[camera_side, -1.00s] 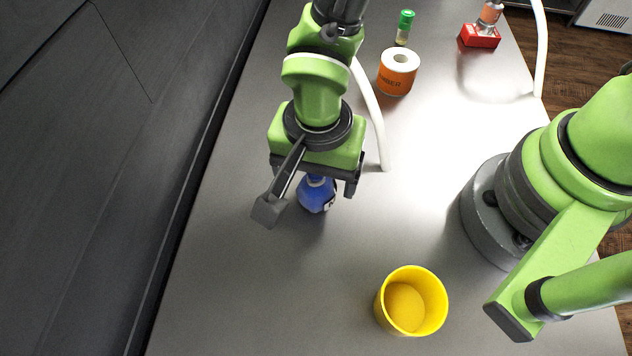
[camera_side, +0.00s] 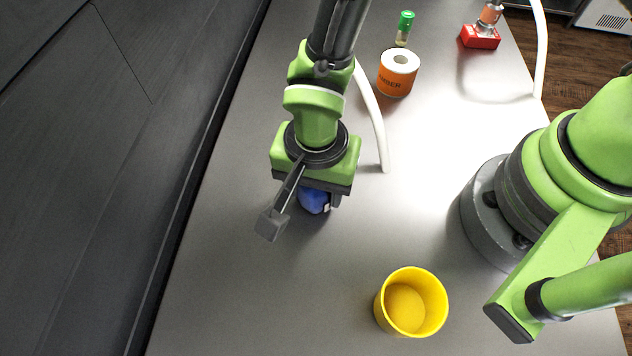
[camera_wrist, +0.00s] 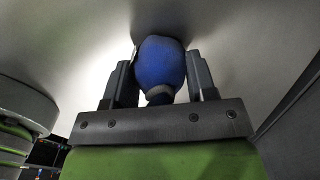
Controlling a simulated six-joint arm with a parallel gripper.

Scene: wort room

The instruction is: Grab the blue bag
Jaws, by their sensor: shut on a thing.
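The blue bag (camera_side: 313,200) is small and rounded and sits under my gripper (camera_side: 318,202) on the grey table, mostly hidden by the gripper body in the side view. In the wrist view the blue bag (camera_wrist: 160,66) is between the two dark fingers of my gripper (camera_wrist: 162,72), with a narrower dark neck toward the palm. The fingers are shut on it. I cannot tell whether the bag still touches the table.
A yellow cup (camera_side: 436,318) stands to the lower right of the bag. An orange-labelled roll (camera_side: 397,78), a green-capped vial (camera_side: 404,28) and a red block (camera_side: 480,38) are at the back. White tubes (camera_side: 374,115) rise nearby. The table's front left is clear.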

